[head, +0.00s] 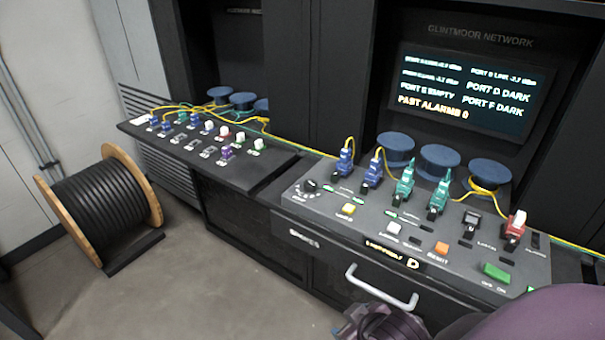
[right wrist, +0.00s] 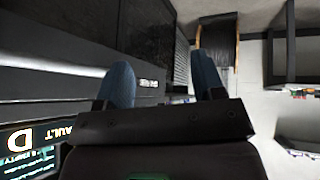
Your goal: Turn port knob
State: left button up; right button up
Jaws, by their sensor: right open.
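The port knob (head: 310,186) is a small round black dial at the left end of the right-hand sloped console (head: 330,208), with pale marks around it. My right gripper (head: 380,322) is at the bottom of the head view, in front of the console and below its drawer handle, well apart from the knob. In the right wrist view its two blue fingers (right wrist: 162,80) stand wide apart with nothing between them. I cannot make out the knob in the right wrist view. My left gripper is not in view.
Blue plugs (head: 372,170) and green plugs (head: 404,183) stand up behind the knob, with yellow fibres. A drawer handle (head: 382,290) juts from the front. A second console (head: 205,140) and a cable reel (head: 100,208) are at left. The floor in front is clear.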

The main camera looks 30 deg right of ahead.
jog(key=w+a+r+n+t+p, duration=0.35)
jog(key=w+r+n+t, duration=0.6)
jog(key=w+r, duration=0.7)
jog(key=w+a+r+n+g+y, duration=0.3)
jog(key=a+n+y, duration=0.5)
jog(key=n, duration=0.6)
jog(key=w+a+r+n+g+y, duration=0.4)
jog(key=n+y, duration=0.5)
jog(key=n, duration=0.5)
jog(key=n+g+h, duration=1)
jog(key=n+h, duration=0.4)
jog(key=h, duration=0.2)
send_over(310, 183)
jog(key=shift+m, duration=0.25)
notch_tip(310, 183, down, 12)
jog(key=shift+r, duration=0.25)
